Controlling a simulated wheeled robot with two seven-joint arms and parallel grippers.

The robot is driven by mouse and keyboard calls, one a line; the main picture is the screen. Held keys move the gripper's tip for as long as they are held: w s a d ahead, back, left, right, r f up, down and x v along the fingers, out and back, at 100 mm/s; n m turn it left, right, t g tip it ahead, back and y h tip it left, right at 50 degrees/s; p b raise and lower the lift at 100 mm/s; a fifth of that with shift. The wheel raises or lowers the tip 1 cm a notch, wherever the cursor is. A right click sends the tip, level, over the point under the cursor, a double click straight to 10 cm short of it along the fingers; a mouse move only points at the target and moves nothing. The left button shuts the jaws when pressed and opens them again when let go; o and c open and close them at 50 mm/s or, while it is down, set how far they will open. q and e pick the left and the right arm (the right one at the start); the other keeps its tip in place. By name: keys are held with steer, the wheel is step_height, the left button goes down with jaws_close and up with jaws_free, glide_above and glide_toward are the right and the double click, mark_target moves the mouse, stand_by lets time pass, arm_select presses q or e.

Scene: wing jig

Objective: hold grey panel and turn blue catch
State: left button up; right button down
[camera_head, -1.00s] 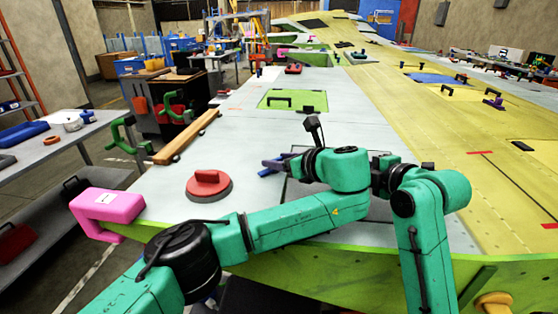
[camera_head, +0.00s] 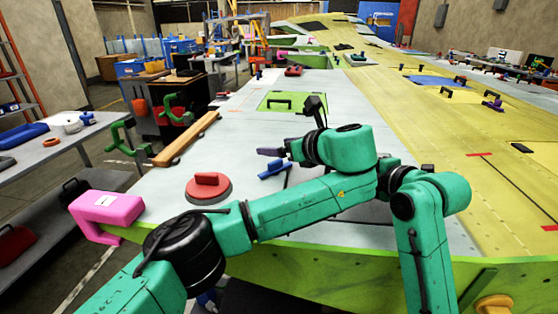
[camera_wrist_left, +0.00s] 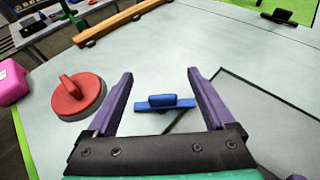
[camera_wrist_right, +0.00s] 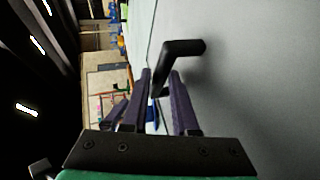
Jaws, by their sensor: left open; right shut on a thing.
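The blue catch (camera_head: 273,169) lies on the pale wing skin, and its right end reaches the grey panel's edge line. In the left wrist view the catch (camera_wrist_left: 165,103) shows between and below my left gripper's spread fingers (camera_wrist_left: 160,73), apart from them. My left gripper (camera_head: 272,152) is open and empty. The grey panel (camera_wrist_left: 262,112) is flat beside the catch; in the head view my arms hide most of it. My right gripper (camera_wrist_right: 160,80) is shut on the panel's black handle (camera_wrist_right: 185,48); the head view hides this gripper.
A red round knob (camera_head: 208,187) and a pink clamp (camera_head: 105,212) are at the near left. A wooden bar (camera_head: 187,138) and green clamps (camera_head: 176,110) line the left edge. A green panel (camera_head: 293,101) lies farther back. My two arms cross close together.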

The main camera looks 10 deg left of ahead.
arm_select(q)
step_height(320, 180, up, 6)
steer(key=shift+f, duration=0.15)
steer(key=c, duration=0.4)
steer(key=shift+w+a+f+n, duration=0.15)
steer(key=shift+a+n, duration=0.15)
steer(key=shift+c, duration=1.4)
steer(key=n+g+h, duration=0.6)
steer(key=n+h, duration=0.7)
steer(key=n, duration=0.5)
glide_toward(274, 161)
steer(key=shift+m, duration=0.3)
steer(key=x, duration=0.8)
steer(key=shift+d+f, duration=0.1)
steer(key=shift+f, duration=0.15)
jaws_close()
